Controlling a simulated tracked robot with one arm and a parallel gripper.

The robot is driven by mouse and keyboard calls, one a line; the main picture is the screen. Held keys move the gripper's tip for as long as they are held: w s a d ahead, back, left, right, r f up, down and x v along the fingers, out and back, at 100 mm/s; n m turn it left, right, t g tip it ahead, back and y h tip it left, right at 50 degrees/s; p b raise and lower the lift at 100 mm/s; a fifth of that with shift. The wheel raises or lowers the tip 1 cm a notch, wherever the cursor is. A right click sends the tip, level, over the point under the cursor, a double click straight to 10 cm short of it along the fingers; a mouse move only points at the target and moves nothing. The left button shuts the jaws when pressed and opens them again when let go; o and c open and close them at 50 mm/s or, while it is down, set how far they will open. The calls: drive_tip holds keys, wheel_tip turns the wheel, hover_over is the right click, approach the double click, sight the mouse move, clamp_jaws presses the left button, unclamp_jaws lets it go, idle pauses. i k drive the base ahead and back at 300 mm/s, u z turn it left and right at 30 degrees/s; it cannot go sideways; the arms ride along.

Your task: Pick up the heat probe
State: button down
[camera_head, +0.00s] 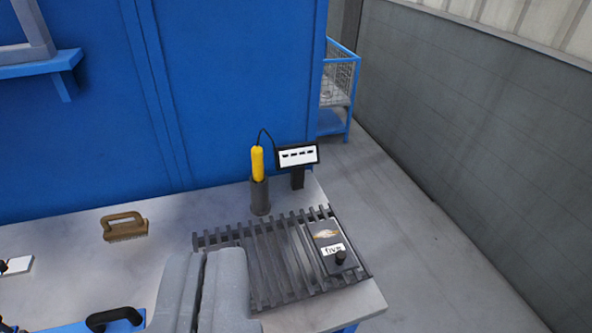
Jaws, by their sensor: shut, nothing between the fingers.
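The heat probe (257,164) has a yellow handle and stands upright in a dark grey cylindrical holder (260,197) at the back of the table. A black cord runs from its top to a small display (297,156) on a stand to its right. The probe's lower part is hidden inside the holder. My gripper (222,255) shows at the bottom of the view, with its two grey fingers shut and empty. It is in front of the probe, lower and a little left in the picture, and apart from it.
A dark slatted grate (267,262) lies on the table (160,217), with a labelled black box with a knob (332,247) at its right. A wooden-handled brush (124,227) lies at left. A blue wall (225,90) stands behind. Floor at right is clear.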

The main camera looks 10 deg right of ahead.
sight(257, 153)
drive_tip(key=k, duration=0.6)
drive_tip(key=z, duration=0.25)
drive_tip(key=i, duration=0.75)
drive_tip(key=z, duration=0.4)
drive_tip(key=i, duration=1.1)
drive_tip(key=z, duration=0.1)
